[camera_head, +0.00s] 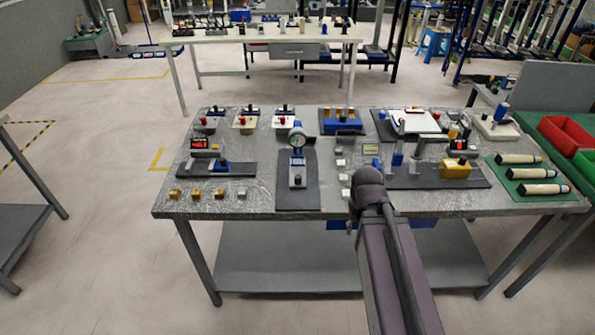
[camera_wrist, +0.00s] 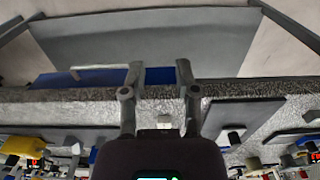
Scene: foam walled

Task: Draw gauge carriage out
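A round dial gauge (camera_head: 297,140) stands upright on a dark base plate (camera_head: 298,202) left of the table's middle. A grey and blue block (camera_head: 297,179), which looks like the carriage, sits in front of it on the same plate. In the wrist view this plate (camera_wrist: 243,115) lies right of my gripper, with a dark block (camera_wrist: 236,135) on it. My gripper (camera_wrist: 159,70) is open and empty, its fingers spread at the table's front edge. It is away from the gauge plate. In the head view my arm hides the fingers.
A blue drawer (camera_wrist: 112,77) with a pale handle hangs under the front edge. A plate with a yellow block (camera_head: 456,168) stands right of my arm. Small loose blocks (camera_head: 197,194) lie at front left. Floor before the table looks clear.

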